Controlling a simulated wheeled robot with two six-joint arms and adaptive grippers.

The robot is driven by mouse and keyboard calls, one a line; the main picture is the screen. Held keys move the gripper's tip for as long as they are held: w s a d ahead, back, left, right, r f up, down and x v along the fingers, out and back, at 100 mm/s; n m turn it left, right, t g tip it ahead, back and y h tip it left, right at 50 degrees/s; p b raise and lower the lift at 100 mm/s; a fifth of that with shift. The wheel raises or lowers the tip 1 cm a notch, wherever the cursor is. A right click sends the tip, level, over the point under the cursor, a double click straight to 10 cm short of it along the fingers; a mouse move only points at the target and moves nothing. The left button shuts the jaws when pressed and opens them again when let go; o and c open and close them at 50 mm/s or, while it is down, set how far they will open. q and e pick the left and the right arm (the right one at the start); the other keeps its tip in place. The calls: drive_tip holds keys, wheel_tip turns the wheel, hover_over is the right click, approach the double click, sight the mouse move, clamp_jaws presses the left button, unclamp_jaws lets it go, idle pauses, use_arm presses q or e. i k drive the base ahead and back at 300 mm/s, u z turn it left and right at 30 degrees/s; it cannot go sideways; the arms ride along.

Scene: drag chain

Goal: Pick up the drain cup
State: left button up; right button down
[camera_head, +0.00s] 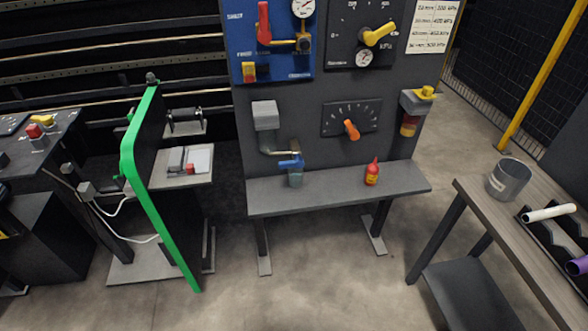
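A grey open-topped cup (509,180), which looks like the drain cup, stands upright near the back left corner of the wooden-topped table (500,230) on the right. Its opening faces up and a small pale mark shows on its side. A small translucent vessel (295,177) sits below a blue valve (291,162) at the end of a grey pipe, above the central shelf. Neither of my grippers is in view, and nothing touches the grey cup.
A rack with a white cylinder (550,213) and a purple cylinder (577,266) is right of the cup. A green-edged panel (153,190) stands left. Floor between shelf and table is clear.

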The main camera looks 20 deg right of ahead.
sight(296, 177)
drive_tip(key=z, duration=0.4)
drive_tip(key=i, duration=0.4)
drive_tip(key=u, duration=0.15)
